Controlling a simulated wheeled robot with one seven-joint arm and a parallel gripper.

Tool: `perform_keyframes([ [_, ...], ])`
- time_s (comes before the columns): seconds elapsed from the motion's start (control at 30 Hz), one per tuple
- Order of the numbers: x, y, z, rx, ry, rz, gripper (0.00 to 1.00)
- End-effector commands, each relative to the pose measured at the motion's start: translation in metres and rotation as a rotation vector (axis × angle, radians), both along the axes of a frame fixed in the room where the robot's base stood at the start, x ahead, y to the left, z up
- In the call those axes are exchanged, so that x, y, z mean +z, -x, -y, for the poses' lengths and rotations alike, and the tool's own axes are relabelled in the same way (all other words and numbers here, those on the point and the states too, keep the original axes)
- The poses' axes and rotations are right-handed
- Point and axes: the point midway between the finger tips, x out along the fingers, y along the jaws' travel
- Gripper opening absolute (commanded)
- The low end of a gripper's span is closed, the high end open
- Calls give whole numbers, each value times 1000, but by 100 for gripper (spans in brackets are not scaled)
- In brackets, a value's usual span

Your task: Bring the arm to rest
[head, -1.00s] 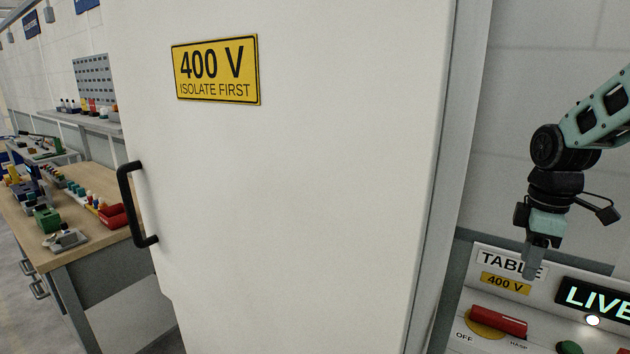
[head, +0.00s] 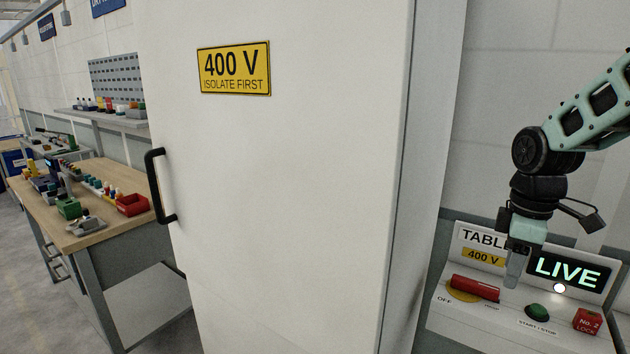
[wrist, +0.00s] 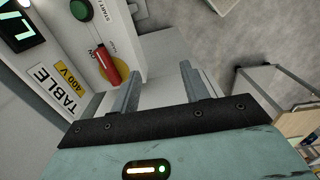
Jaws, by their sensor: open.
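My arm comes in from the right edge of the head view, bent at a black joint, with my gripper (head: 513,268) hanging down in front of the control panel (head: 448,328). In the wrist view my gripper (wrist: 160,82) shows two grey fingers standing apart with nothing between them. The panel carries a red rotary handle (head: 475,288) on a yellow disc near the OFF mark, and the handle also shows in the wrist view (wrist: 107,64) to the left of the fingers. A lit sign (head: 567,272) reads LIVE.
A white cabinet door (head: 300,190) with a black handle (head: 157,187) and a 400 V sign (head: 234,68) fills the middle. A green button (head: 537,312) and a red No. 2 lock (head: 587,321) sit on the panel. A workbench (head: 100,231) with small parts stands at left.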

Motion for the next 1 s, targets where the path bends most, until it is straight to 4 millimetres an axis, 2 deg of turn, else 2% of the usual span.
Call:
perform_keyframes([
  [0.17, -7, 12, -43, -11, -5, 1, 45],
  [0.37, -18, 42, -105, -44, -15, 1, 45],
  [0.47, -27, 71, -145, -67, -22, 0, 45],
  [0.6, -42, 127, -196, -118, -31, -2, 45],
  [0.7, -52, 164, -217, -157, -38, -6, 45],
  [0.8, -59, 194, -229, -189, -42, -10, 45],
  [0.9, -64, 211, -234, -213, -45, -12, 45],
  [1.0, -65, 219, -236, -225, -48, -12, 45],
])
